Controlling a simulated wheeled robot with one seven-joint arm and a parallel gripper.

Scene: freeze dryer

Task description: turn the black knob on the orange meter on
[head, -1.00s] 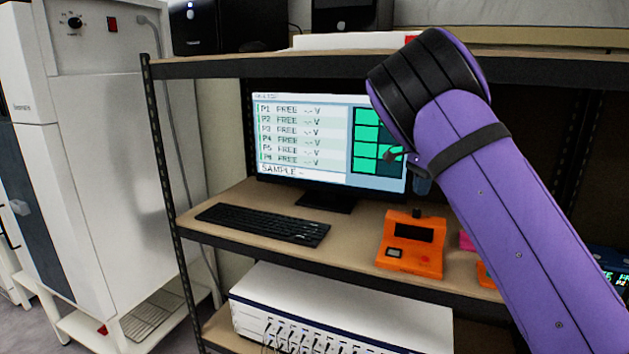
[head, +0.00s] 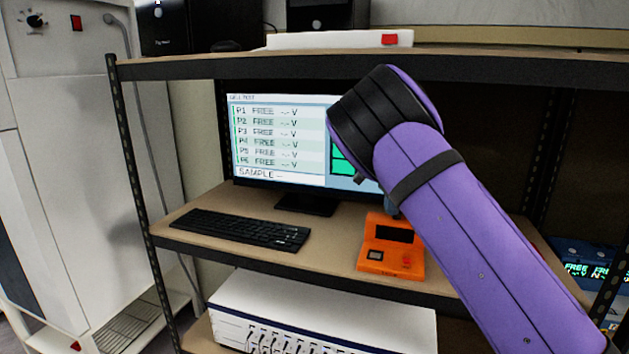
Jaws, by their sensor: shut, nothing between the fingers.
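The orange meter (head: 391,268) stands on the middle shelf, right of the keyboard. My purple arm comes in from the lower right and covers the meter's upper right side. My gripper (head: 391,207) is mostly hidden behind the arm. A small blue-grey part of it shows just above the meter's top. It is shut and holds nothing. I cannot tell whether it touches the knob.
A monitor (head: 275,140) and a black keyboard (head: 240,229) are left of the meter. The upper shelf edge (head: 230,67) runs above. A blue device (head: 590,262) stands at far right. A white multi-channel box (head: 330,308) is below.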

